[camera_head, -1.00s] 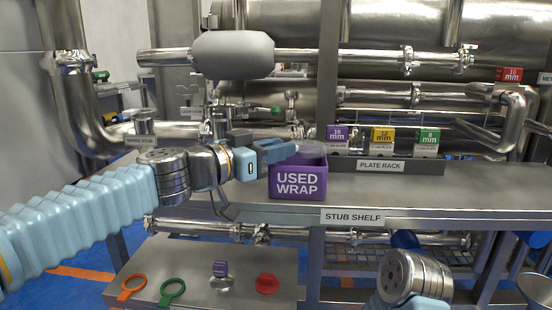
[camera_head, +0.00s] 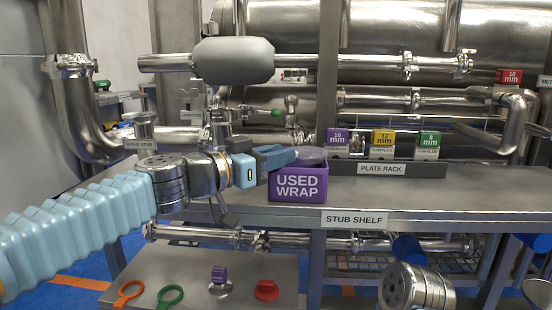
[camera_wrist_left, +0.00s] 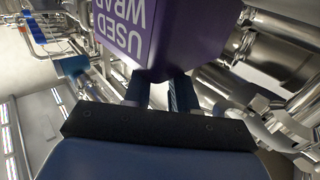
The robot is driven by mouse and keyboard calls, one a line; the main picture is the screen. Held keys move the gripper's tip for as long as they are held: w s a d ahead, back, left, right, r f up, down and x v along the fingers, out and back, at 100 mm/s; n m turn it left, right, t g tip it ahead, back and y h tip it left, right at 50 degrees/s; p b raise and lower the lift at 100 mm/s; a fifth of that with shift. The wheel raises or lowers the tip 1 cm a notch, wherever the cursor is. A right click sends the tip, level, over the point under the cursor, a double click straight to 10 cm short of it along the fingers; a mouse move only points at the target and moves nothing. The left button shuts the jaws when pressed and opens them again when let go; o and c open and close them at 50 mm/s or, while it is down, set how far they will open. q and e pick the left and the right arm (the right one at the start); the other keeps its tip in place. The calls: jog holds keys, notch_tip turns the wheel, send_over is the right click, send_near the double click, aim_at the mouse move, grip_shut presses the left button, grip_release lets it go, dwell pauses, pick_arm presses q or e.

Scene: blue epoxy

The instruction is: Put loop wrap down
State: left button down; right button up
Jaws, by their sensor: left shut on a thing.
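A purple bin (camera_head: 299,195) lettered USED WRAP stands on the grey stub shelf (camera_head: 250,213). It also fills the upper middle of the left wrist view (camera_wrist_left: 190,35). A grey round piece, which looks like the loop wrap (camera_head: 314,155), shows at the bin's top opening. My left gripper (camera_head: 281,156) is at the bin's left top edge, with its blue fingers reaching to this piece. It is shut on it, though the contact is hard to see. In the wrist view the fingers point at the bin. Only my right wrist shows at the bottom right; its gripper is out of view.
A plate rack (camera_head: 385,169) with purple, yellow and green plates stands right of the bin. A lower panel (camera_head: 195,294) carries orange and green rings, a purple-topped knob and a red knob. Steel pipes and a tank stand behind. The shelf's right part is clear.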

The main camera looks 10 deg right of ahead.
pick_arm(q)
jog(key=c, duration=0.9)
grip_release()
jog(key=shift+w+f, duration=0.1)
jog(key=shift+f, duration=0.65)
jog(key=shift+o, duration=0.2)
jog(key=shift+r, duration=0.2)
jog(key=shift+r+p, duration=0.7)
jog(key=shift+p, duration=0.55)
jog(key=shift+s+a+f+b, duration=0.2)
jog(key=shift+s+a+b, duration=0.1)
jog(key=shift+a+b, duration=0.15)
jog(key=shift+s+a+f+b, duration=0.25)
jog(key=shift+a+b, duration=0.1)
jog(key=shift+a, duration=0.2)
jog(key=r+b+v, duration=0.1)
jog(key=v, duration=0.8)
jog(key=shift+a, duration=0.3)
jog(key=shift+s+r, duration=0.1)
